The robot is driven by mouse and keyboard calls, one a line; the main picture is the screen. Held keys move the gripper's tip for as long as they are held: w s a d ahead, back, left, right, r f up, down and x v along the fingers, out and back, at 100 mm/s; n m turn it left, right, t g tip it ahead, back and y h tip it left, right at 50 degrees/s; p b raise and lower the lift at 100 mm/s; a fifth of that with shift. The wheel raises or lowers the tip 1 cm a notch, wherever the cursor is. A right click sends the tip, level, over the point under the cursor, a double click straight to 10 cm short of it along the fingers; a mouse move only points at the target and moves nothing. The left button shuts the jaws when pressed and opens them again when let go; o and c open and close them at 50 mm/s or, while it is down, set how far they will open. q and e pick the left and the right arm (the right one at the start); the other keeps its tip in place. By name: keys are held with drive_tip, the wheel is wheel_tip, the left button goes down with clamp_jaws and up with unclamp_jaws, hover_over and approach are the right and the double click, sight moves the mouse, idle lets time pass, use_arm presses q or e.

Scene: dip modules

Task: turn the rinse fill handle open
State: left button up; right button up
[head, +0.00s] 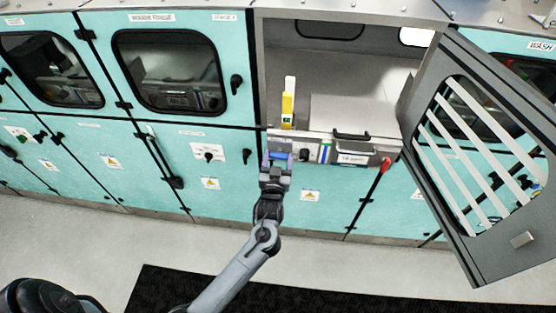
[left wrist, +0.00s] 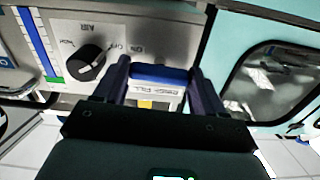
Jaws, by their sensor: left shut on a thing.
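The rinse fill handle (left wrist: 160,74) is a blue bar on the front of a grey panel, with a "RINSE FILL" label just beside it in the left wrist view. My left gripper (head: 277,162) is at this panel in the head view. In the left wrist view its two dark fingers stand at the two ends of the blue bar, and it is shut on it. The bar lies about level between the fingers. The head view shows the handle only as a small blue patch between the fingers. My right gripper is in neither view.
A black AIR knob (left wrist: 85,62) sits beside the handle on the grey panel (head: 318,152). A yellow and white upright piece (head: 288,105) stands above the panel. A grey door with a barred window (head: 480,150) hangs open at the right. A red-ended lever (head: 386,163) sticks out right of the panel.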

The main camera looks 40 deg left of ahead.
use_arm(q)
drive_tip(key=shift+n, duration=0.5)
drive_tip(key=o, duration=1)
drive_tip(key=shift+o, duration=0.2)
drive_tip(key=b+v, duration=0.1)
drive_tip(key=v, duration=0.9)
drive_tip(key=shift+s+d, duration=0.2)
drive_tip(key=shift+s, duration=0.15)
